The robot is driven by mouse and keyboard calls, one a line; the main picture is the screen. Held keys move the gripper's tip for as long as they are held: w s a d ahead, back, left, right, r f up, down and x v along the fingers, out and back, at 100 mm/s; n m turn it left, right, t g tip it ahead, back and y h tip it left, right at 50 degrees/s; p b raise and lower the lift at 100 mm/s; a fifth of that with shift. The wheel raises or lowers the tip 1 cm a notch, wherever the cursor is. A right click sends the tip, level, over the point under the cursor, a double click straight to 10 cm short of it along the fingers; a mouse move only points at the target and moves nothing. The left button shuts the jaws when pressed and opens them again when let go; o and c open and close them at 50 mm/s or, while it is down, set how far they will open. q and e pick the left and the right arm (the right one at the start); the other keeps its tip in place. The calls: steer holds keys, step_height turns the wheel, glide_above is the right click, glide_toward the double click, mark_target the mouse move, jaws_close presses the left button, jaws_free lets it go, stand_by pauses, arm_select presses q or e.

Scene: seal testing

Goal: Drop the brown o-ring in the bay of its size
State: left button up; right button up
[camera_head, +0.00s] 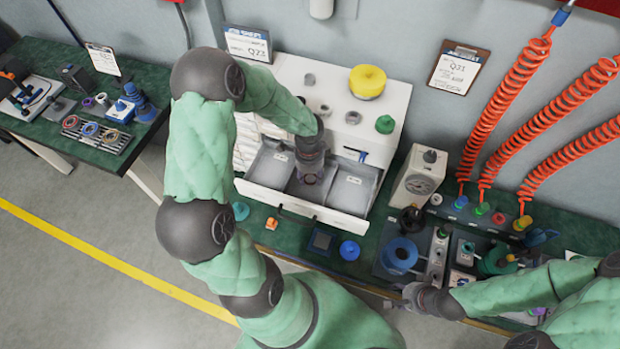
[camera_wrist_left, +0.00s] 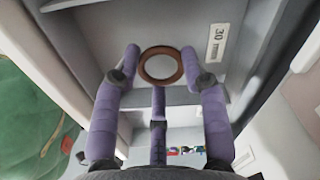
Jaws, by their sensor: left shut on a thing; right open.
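My left gripper (camera_head: 311,179) is shut on the brown o-ring (camera_wrist_left: 160,48) and holds it over the middle bay of an open drawer (camera_head: 300,207). In the left wrist view the ring is pinched between two purple fingers, its hole facing the camera. Below it is a grey bay floor with a label reading 30 (camera_wrist_left: 216,43). In the head view the gripper hides the ring and part of the middle bay. The left bay (camera_head: 267,165) and right bay (camera_head: 350,190) look empty; their labels are too small to read. My right gripper (camera_head: 408,297) is open and away from the drawer.
The white cabinet (camera_head: 393,105) carries a yellow part (camera_head: 367,81), a green part and small grey parts on top. A gauge unit (camera_head: 418,182) stands to its right. A blue disc (camera_head: 349,250) lies in front. Low walls divide the drawer bays.

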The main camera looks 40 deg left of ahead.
arm_select(q)
steer(key=shift+f, duration=0.85)
steer(key=shift+r, duration=0.1)
steer(key=shift+f+b, duration=0.45)
steer(key=shift+f, duration=0.2)
steer(key=o, duration=0.8)
steer(key=shift+c, duration=0.2)
